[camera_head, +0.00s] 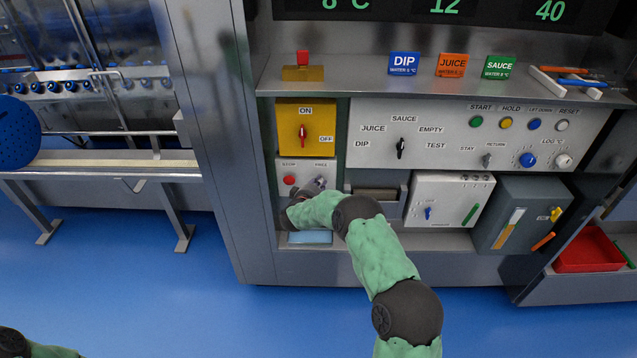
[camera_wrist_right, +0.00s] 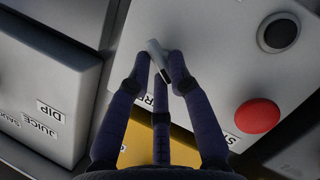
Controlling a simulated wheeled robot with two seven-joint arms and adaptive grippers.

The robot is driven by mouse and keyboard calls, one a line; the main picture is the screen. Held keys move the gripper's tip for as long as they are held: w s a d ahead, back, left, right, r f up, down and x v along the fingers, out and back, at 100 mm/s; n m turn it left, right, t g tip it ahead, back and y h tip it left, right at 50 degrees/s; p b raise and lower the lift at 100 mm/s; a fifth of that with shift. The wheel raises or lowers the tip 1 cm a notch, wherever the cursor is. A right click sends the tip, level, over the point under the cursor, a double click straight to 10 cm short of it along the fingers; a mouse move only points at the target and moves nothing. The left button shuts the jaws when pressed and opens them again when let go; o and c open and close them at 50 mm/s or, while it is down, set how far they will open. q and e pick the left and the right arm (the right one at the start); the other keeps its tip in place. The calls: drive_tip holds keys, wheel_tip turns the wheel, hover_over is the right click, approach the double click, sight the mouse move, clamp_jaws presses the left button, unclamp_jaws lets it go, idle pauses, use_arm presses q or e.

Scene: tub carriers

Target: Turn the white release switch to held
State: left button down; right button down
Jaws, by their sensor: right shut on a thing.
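The white release switch (camera_head: 321,182) is a small pale lever on the white box (camera_head: 328,165), under a label that seems to read FREE. In the right wrist view the lever (camera_wrist_right: 156,52) stands between the fingertips, and the label below it is mostly hidden by a finger. My right gripper (camera_head: 308,187) reaches the box from the front; in the wrist view the gripper (camera_wrist_right: 163,68) is shut on the lever. I cannot tell the lever's exact angle. Part of my left arm shows at the lower left; its gripper is out of view.
A red stop button (camera_head: 289,180) sits close beside the switch and also shows in the wrist view (camera_wrist_right: 257,116). Above is a yellow panel (camera_head: 306,115) with a red ON/OFF knob. A mode-dial panel (camera_head: 375,148) lies to the right. A blue block (camera_head: 310,237) lies below.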

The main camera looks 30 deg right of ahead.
drive_tip(key=shift+s+d+r+m+y+p, duration=0.15)
drive_tip(key=shift+r+m+y+p, duration=0.1)
drive_tip(key=shift+m+p, duration=0.3)
drive_tip(key=shift+w+d+r+m+y+p, duration=0.1)
drive_tip(key=shift+m+y+p, duration=0.15)
drive_tip(key=shift+m+p, duration=0.25)
drive_tip(key=shift+s+d+m+y+p, duration=0.15)
drive_tip(key=shift+m+y+p, duration=0.2)
drive_tip(key=shift+m, duration=0.2)
drive_tip(key=shift+d+f+m+t+y, duration=0.1)
drive_tip(key=shift+m+t+y, duration=0.25)
drive_tip(key=shift+m, duration=0.25)
drive_tip(key=shift+s+d+f+m+y, duration=0.1)
drive_tip(key=shift+m+y, duration=0.5)
drive_tip(key=shift+m, duration=0.2)
drive_tip(key=shift+d+m+t+y+b, duration=0.1)
drive_tip(key=shift+m+t+y+b, duration=0.45)
drive_tip(key=shift+m+b, duration=0.25)
drive_tip(key=shift+s, duration=0.1)
drive_tip(key=c, duration=1.1)
unclamp_jaws()
